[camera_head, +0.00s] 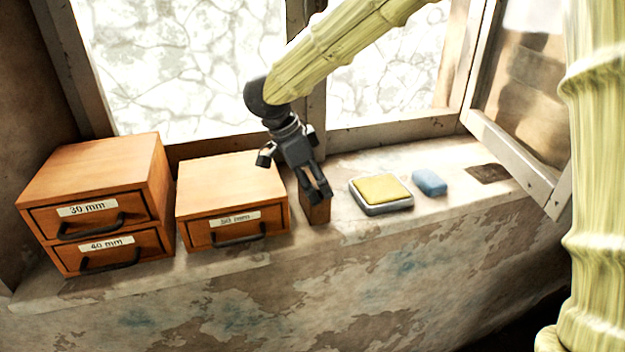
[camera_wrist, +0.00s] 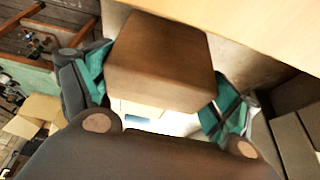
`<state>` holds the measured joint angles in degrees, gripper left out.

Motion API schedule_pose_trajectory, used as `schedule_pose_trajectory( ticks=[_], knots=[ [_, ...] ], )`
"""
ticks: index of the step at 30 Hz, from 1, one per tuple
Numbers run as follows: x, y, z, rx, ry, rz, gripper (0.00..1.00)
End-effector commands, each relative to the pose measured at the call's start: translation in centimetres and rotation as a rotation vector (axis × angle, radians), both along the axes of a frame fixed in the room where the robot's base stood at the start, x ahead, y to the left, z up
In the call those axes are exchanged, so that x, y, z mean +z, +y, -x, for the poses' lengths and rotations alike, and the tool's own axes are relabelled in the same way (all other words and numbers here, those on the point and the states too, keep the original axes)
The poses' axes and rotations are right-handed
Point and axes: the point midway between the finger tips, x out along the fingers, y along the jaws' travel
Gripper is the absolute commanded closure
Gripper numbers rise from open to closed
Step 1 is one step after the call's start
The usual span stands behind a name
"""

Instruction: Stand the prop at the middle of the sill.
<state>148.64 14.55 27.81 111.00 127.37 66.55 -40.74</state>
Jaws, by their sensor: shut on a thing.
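The prop looks to be a brown wooden block (camera_head: 317,210), upright just right of the single drawer box. My gripper (camera_head: 314,192) comes down from above and is shut on it. In the wrist view the block (camera_wrist: 160,62) sits between the green-padded fingers (camera_wrist: 160,100). The block is at or just above the sill (camera_head: 345,222); I cannot tell whether its foot touches. The fingers hide its upper part in the head view.
A double drawer box (camera_head: 95,165) and a single drawer box (camera_head: 230,190) stand at left. A yellow-topped pad (camera_head: 381,192), a blue block (camera_head: 429,182) and a dark patch (camera_head: 488,173) lie at right. The open window casement (camera_head: 515,150) hangs over the right end.

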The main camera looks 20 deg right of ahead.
Motion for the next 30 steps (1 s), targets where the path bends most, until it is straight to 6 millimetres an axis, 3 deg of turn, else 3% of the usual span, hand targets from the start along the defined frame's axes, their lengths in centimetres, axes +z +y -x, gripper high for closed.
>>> schedule_pose_trajectory(
  ticks=[4, 5, 6, 20, 30],
  knots=[
    [-0.2, 0.0, 0.0, 0.001, 0.0, 0.0, 0.48],
    [-0.2, 0.0, 0.0, 0.001, 0.0, 0.0, 0.07],
    [-0.2, 0.0, 0.0, 0.0, 0.0, 0.0, 0.0],
    [0.0, 0.0, 0.0, 0.0, -0.001, 0.001, 0.0],
    [4.4, 1.9, -0.1, 0.0, -0.003, -0.001, 0.0]
  ],
)
